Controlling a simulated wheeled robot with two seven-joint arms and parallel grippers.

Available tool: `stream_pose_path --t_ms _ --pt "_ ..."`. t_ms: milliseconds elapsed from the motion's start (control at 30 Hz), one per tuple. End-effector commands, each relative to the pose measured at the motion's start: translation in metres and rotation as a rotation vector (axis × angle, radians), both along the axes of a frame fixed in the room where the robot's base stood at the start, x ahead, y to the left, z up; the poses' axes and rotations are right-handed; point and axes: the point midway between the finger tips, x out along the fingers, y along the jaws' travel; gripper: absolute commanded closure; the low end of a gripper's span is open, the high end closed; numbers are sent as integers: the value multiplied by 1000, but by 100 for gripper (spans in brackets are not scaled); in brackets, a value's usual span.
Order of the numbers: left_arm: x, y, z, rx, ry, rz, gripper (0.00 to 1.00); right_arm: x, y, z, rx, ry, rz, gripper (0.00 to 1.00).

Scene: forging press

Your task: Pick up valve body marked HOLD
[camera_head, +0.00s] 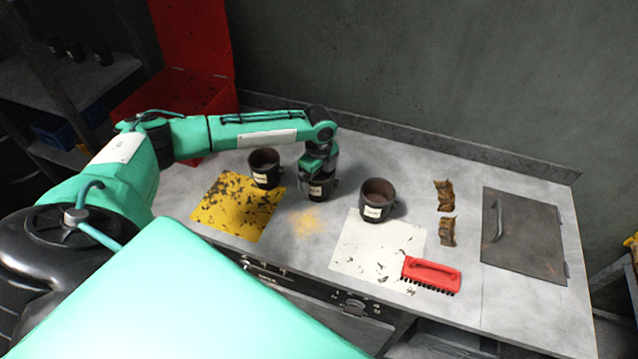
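Three dark cup-shaped valve bodies with white labels stand upright on the grey bench. One (264,163) is at the left by the yellow sheet, one (317,191) is in the middle, and one (378,191) is at the right by the white sheet. The labels are too small to read, so I cannot tell which says HOLD. My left gripper (319,176) points down at the middle valve body and overlaps its top. Its fingers are mostly hidden, so I cannot tell whether they grip it. My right gripper is not in view.
A worn yellow sheet (235,207) and a white sheet (370,250) lie on the bench (465,285). A red brush (431,272), two brown crumpled pieces (444,195) (447,232) and a dark handled panel (525,235) are at the right. A red bin (150,97) stands behind left.

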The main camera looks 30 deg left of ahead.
Motion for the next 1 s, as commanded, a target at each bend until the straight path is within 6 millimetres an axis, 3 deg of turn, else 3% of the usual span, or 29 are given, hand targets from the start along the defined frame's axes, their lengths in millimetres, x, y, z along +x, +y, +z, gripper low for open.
stream_pose_path --t_ms 67,400,767,1000 --pt "0 0 0 0 0 0 4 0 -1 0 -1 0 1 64" --pt "1 0 2 0 -3 0 68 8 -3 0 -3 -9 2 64" --pt "2 0 7 0 -4 0 68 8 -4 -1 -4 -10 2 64" --pt "2 0 34 -2 -7 0 68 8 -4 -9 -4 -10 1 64"
